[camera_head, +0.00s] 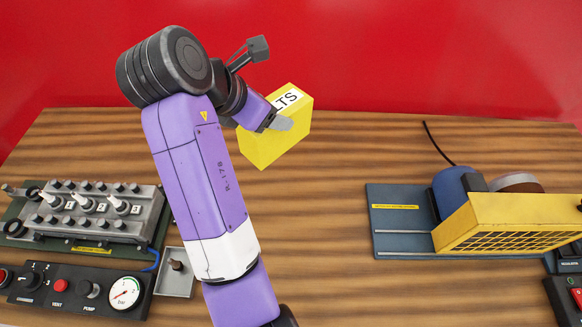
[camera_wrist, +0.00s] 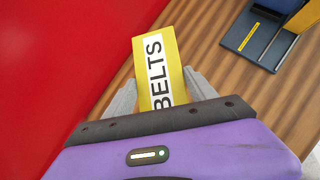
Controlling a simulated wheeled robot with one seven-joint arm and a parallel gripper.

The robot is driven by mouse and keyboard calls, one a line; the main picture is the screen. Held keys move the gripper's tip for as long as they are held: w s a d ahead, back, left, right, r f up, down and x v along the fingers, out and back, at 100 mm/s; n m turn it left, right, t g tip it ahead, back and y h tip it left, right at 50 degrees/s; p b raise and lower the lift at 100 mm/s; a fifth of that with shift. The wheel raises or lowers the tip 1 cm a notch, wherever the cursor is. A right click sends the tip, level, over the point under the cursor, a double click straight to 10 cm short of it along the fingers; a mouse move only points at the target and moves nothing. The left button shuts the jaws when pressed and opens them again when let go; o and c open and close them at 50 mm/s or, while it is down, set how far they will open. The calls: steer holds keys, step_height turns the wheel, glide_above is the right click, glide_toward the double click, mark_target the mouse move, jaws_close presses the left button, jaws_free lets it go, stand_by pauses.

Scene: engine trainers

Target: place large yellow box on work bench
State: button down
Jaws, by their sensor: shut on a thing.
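A large yellow box (camera_head: 272,146) with a white label lettered "BELTS" is at the back middle of the work bench in the head view. In the wrist view the yellow box (camera_wrist: 172,52) stands between the two grey fingers. My gripper (camera_head: 284,123) is shut on it, one finger showing against its near side. The box looks tilted in the head view. I cannot tell whether its lower edge touches the wooden bench top (camera_head: 330,235) or hangs just above it. Part of the box is hidden behind my gripper.
A grey valve unit (camera_head: 95,212) and a black panel with a gauge (camera_head: 123,292) stand at the left. A small grey tray (camera_head: 176,283) lies beside them. A blue-based machine with a yellow grille (camera_head: 505,222) stands at the right. The middle is clear; a red wall (camera_head: 400,50) rises behind.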

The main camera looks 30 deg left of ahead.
mark_target(255, 162)
step_height(255, 162, down, 17)
steer(key=p, duration=0.1)
steer(key=shift+r, duration=0.15)
steer(key=shift+c, duration=1.2)
jaws_free()
steer(key=b+v, duration=0.1)
steer(key=v, duration=1.1)
steer(key=shift+s, duration=0.1)
